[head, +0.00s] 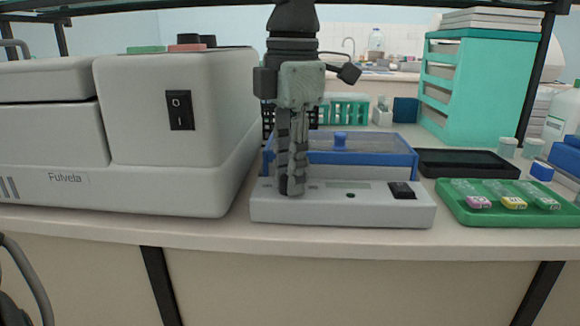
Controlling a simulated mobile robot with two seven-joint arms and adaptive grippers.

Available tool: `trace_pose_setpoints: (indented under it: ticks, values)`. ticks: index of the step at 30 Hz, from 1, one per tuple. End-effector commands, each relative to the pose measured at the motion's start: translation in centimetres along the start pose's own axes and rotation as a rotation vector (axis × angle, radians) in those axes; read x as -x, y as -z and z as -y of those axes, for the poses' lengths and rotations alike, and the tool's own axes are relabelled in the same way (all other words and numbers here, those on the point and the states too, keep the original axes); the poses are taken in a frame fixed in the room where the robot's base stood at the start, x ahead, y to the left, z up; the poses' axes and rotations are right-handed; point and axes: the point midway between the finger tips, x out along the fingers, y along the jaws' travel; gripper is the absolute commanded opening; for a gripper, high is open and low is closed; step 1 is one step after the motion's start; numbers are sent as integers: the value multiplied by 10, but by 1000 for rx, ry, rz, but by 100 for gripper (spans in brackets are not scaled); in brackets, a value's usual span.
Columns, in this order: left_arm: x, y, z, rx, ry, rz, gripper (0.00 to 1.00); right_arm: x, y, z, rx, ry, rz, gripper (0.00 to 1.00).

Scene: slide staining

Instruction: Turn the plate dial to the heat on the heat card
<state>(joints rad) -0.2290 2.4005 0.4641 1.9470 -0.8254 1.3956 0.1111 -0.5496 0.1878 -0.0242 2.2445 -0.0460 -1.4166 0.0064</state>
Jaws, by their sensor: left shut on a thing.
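The plate (345,212) is a low, light grey unit at the bench front. A small dark rocker switch (402,190) is at the right of its face. My left gripper (291,188) comes down from above at the left part of the plate's front. Its fingers are shut on the dial there, which they almost wholly hide, so its setting cannot be read. I cannot make out a heat card. My right gripper is not in view.
A blue-framed clear box (360,158) stands on or just behind the plate. A large grey Fulveta machine (180,135) stands close on the left. A green tray (510,218) with slides and a black tray (468,163) lie to the right. A teal rack (488,90) stands behind.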

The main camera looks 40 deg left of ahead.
Motion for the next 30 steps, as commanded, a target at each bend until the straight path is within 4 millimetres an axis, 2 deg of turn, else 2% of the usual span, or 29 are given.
trace_pose_setpoints:
  ticks: [18,30]
  values:
    - [1,1,0,-535,0,26,0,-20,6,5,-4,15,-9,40]
    - [0,1,0,-694,0,33,0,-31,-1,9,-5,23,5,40]
